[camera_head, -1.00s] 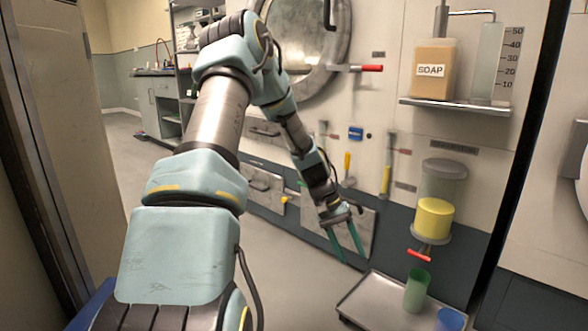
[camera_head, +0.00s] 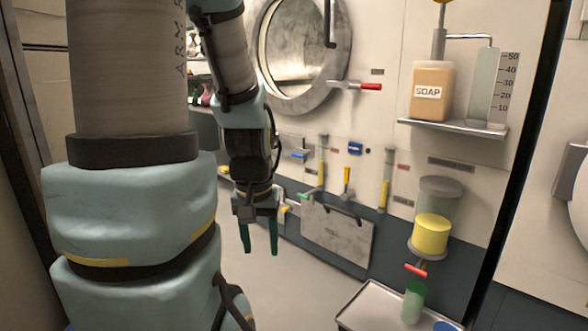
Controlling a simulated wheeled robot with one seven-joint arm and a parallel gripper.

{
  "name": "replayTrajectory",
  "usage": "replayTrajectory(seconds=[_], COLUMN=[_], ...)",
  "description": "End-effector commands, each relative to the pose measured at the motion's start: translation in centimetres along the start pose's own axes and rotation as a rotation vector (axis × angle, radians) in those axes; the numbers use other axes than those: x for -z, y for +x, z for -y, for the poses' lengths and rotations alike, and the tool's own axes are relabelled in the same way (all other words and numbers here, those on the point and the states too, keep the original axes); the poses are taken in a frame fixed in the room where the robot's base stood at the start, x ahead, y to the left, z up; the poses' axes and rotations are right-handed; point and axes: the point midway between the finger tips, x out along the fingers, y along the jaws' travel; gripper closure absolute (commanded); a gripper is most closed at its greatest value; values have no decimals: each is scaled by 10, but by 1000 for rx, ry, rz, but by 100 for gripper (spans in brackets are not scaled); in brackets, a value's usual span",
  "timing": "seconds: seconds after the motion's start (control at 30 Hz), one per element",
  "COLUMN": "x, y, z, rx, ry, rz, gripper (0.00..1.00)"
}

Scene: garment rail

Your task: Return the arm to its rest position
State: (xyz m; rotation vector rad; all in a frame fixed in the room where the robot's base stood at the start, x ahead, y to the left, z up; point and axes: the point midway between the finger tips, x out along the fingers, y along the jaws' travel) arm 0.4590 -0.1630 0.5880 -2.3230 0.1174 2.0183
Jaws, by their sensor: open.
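My gripper (camera_head: 260,238) hangs from my arm left of the middle of the head view, its two green fingers pointing down. It is open, with a gap between the fingers and nothing in it. It is in front of the wall and the floor, left of a grey metal panel (camera_head: 336,236), and looks apart from everything around it. My arm links fill the left side of the view and hide part of the room behind them.
At the lower right, a metal tray (camera_head: 358,318) holds a green cup (camera_head: 413,303) and a partly visible blue item (camera_head: 446,327). Above are a yellow dispenser (camera_head: 431,234) and a shelf (camera_head: 455,128) with a soap bottle (camera_head: 432,92). Levers and a round window (camera_head: 300,50) line the wall.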

Motion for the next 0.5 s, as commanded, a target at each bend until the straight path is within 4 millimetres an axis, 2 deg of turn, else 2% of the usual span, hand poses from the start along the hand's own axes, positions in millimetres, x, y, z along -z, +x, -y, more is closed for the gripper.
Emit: replayTrajectory(seconds=[0.03,0.17,0.5], x=[3,8,22], y=[-20,-50,-153], z=[0,0,-1], rx=[0,0,-1], ry=[0,1,1], rz=[0,0,1], gripper=[46,46,46])
